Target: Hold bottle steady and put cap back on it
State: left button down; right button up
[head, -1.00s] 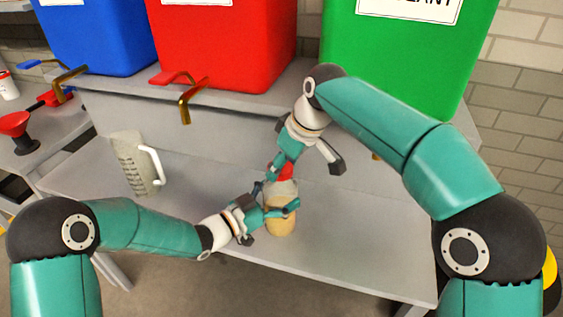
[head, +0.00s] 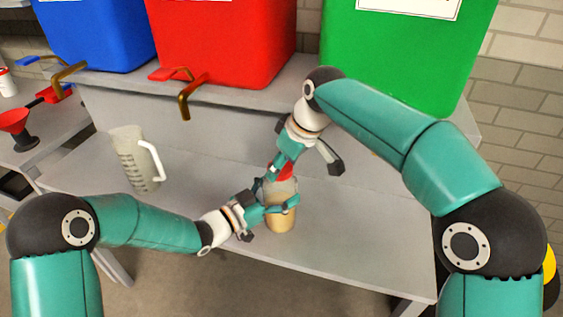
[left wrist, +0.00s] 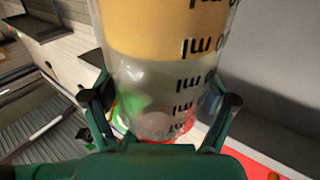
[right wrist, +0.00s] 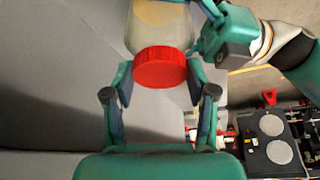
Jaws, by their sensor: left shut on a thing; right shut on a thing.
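The clear bottle (head: 281,215) holds amber liquid and stands above the front part of the grey bench. My left gripper (head: 275,202) is shut around its side. The left wrist view shows the bottle (left wrist: 165,65) large, with printed ml marks, between both fingers. The red cap (head: 286,172) is at the bottle's top. My right gripper (head: 279,177) comes from above and is shut on the cap. In the right wrist view, the cap (right wrist: 160,68) sits between the fingers against the bottle's top. I cannot tell whether it is threaded on.
A clear measuring jug (head: 133,160) stands on the bench to the left. Blue (head: 95,35), red (head: 222,45) and green (head: 400,55) containers stand on the raised shelf behind, with brass taps. A red funnel (head: 15,122) is at far left. The bench's right front is clear.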

jog(key=m, duration=0.1)
jog(key=m+h, duration=0.1)
jog(key=m, duration=0.1)
jog(key=m+t, duration=0.1)
jog(key=m, duration=0.1)
jog(key=shift+s+a+h, duration=0.15)
jog(key=shift+a+h, duration=0.15)
jog(key=m, duration=0.2)
jog(key=m+h, duration=0.2)
jog(key=m, duration=0.1)
jog(key=shift+a+m+t, duration=0.3)
jog(key=m, duration=0.1)
jog(key=m+h, duration=0.1)
jog(key=m, duration=0.2)
jog(key=shift+w+a+h, duration=0.2)
jog(key=shift+a+h, duration=0.05)
jog(key=shift+h, duration=0.15)
jog(key=m, duration=0.2)
jog(key=m+g+h, duration=0.1)
jog(key=m, duration=0.1)
jog(key=shift+w, duration=0.25)
jog(key=shift+s+m+g+h, duration=0.15)
jog(key=shift+m+g+h, duration=0.15)
jog(key=shift+m, duration=0.7)
jog(key=o, duration=0.7)
jog(key=shift+c, duration=0.2)
jog(key=o, duration=0.4)
